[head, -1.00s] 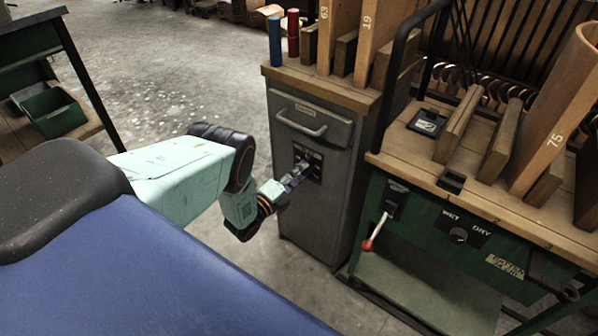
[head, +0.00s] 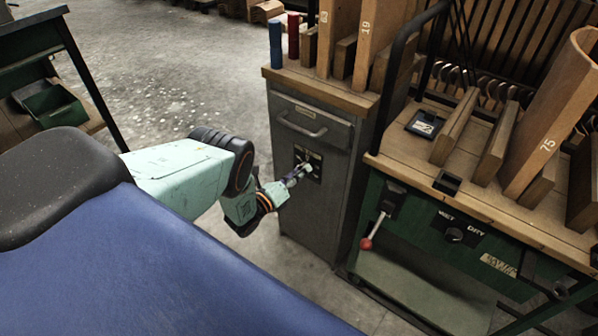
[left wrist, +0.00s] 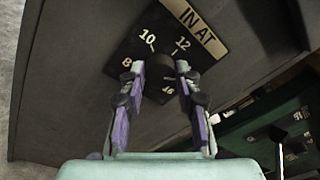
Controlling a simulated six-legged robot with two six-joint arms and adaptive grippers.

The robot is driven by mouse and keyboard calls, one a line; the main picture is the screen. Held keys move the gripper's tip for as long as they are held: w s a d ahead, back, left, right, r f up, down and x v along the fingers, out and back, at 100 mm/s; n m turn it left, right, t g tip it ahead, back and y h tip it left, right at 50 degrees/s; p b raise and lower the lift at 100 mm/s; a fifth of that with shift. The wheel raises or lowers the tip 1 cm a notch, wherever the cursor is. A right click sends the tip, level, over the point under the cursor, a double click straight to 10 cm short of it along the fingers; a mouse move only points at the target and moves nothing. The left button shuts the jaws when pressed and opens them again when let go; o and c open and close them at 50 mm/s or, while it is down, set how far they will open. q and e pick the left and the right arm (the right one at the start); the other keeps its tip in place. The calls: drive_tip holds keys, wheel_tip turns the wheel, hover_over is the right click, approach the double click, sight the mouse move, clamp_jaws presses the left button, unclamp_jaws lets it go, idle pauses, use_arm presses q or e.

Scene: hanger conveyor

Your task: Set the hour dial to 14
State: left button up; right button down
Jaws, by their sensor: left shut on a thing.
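The hour dial's black panel (head: 314,160) is on the front of the grey cabinet, below its drawer handle. In the left wrist view the panel (left wrist: 157,43) appears tilted, with 8, 10, 12 and 16 readable; I cannot make out 14. The dark dial knob (left wrist: 168,66) sits between my left fingertips, and its pointer cannot be read. My left gripper (head: 303,171) reaches the panel from the left. In the wrist view its two purple-grey fingers (left wrist: 161,80) are shut on the knob from both sides. My right gripper is not in view.
An "IN AT" plate (left wrist: 196,28) sits beside the dial numbers. The grey cabinet (head: 297,215) stands left of a green bench (head: 410,225) with a red-knobbed lever (head: 367,242) and a WET/DRY knob (head: 455,235). Open floor (head: 180,70) lies behind my left arm.

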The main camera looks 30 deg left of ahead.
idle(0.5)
use_arm(q)
drive_tip(key=o, duration=1.2)
drive_tip(key=shift+c, duration=0.2)
drive_tip(key=s+a, duration=0.1)
drive_tip(key=s, duration=1.1)
drive_tip(key=shift+a, duration=0.4)
drive_tip(key=shift+w, duration=0.1)
